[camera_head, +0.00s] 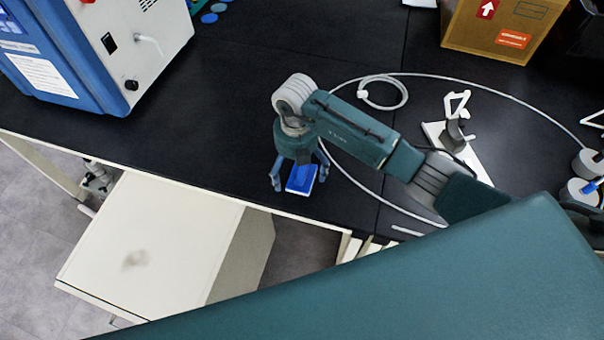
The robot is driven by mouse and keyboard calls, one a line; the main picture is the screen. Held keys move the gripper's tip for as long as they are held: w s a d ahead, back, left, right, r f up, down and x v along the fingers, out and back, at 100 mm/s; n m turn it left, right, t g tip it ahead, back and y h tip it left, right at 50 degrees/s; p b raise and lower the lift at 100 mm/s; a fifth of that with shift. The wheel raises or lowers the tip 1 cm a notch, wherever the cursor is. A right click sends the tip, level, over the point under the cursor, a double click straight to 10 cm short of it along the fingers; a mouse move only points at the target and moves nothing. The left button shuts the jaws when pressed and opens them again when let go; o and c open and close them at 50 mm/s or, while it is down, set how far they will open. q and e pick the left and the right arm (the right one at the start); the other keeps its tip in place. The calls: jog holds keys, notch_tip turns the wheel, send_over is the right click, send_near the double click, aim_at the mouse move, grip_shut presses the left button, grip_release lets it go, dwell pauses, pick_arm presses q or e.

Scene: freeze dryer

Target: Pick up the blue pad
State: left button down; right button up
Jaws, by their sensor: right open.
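The blue pad (301,178) lies on the black bench top close to its front edge. It is a small blue block with a pale rim along its lower side. My right gripper (299,185) points down over the pad, with one finger at the pad's left and the other near its upper right. The gripper is open, and I cannot tell whether either finger touches the pad. The wrist hides part of the bench behind the pad. My left gripper does not show.
A blue and white machine (110,50) stands at the back left. A cardboard box (478,30) stands at the back right. A grey cable (480,88) loops over the bench near a white stand (466,150). A white cabinet (150,245) is below the bench front.

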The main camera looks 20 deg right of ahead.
jog(key=c, duration=1.2)
jog(key=shift+c, duration=0.4)
jog(key=shift+r, duration=0.3)
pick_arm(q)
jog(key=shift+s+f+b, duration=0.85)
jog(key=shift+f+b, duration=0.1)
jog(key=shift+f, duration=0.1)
pick_arm(e)
notch_tip(320, 180, up, 20)
jog(key=shift+f, duration=0.25)
